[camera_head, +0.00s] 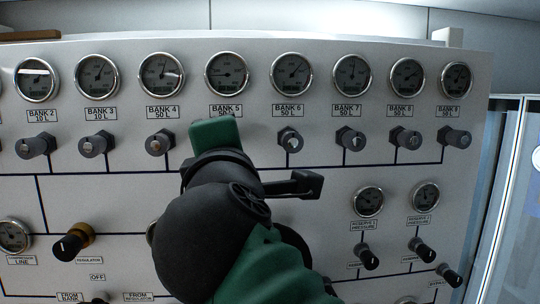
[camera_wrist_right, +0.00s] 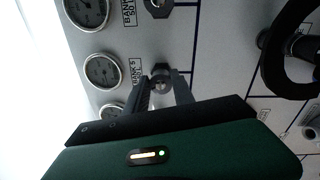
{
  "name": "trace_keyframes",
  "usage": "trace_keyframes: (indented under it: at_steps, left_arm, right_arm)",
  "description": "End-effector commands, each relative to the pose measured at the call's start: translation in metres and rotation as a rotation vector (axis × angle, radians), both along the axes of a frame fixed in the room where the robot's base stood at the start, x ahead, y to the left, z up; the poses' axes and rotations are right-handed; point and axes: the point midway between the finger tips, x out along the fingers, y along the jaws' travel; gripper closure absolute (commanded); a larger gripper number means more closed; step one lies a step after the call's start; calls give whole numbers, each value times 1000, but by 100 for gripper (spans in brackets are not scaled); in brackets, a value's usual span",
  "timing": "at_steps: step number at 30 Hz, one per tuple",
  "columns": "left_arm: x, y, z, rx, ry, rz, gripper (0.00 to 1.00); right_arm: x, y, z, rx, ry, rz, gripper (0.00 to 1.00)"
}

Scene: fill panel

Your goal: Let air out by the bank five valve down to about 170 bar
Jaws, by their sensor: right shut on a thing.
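The bank five valve (camera_wrist_right: 160,72) is a small dark knob on the grey panel, seen in the right wrist view beside its label. My right gripper (camera_wrist_right: 163,86) is shut on it, one finger on either side. In the head view my green and black right arm hides this valve and the fingertips. The bank 5 gauge (camera_head: 227,73) is round with a silver rim and sits above the BANK 5 label; it also shows in the right wrist view (camera_wrist_right: 103,71). Its needle lies roughly level, but its figures are too small to read. My left gripper is not in view.
Similar valves stand close on both sides, bank 4 (camera_head: 158,142) and bank 6 (camera_head: 291,140). Below right are the reserve gauges (camera_head: 368,201) with knobs. A regulator knob (camera_head: 73,241) sticks out at lower left. The panel's right edge borders a glass door.

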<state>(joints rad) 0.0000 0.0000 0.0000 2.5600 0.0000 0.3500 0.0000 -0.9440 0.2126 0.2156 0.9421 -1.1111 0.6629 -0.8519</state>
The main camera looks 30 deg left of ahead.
Motion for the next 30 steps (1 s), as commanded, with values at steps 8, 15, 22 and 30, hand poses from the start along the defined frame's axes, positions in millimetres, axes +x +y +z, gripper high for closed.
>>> trace_keyframes:
  at_steps: [8, 15, 22, 30]
  left_arm:
    - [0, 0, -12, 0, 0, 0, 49]
    - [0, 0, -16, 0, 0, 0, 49]
    - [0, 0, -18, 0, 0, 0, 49]
    - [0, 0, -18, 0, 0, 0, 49]
  right_arm:
    - [1, 2, -6, 198, 128, 0, 100]
    - [0, 2, -5, 325, 205, 1, 100]
    - [1, 2, -4, 390, 244, 1, 100]
    - [0, 1, -3, 410, 254, 0, 100]
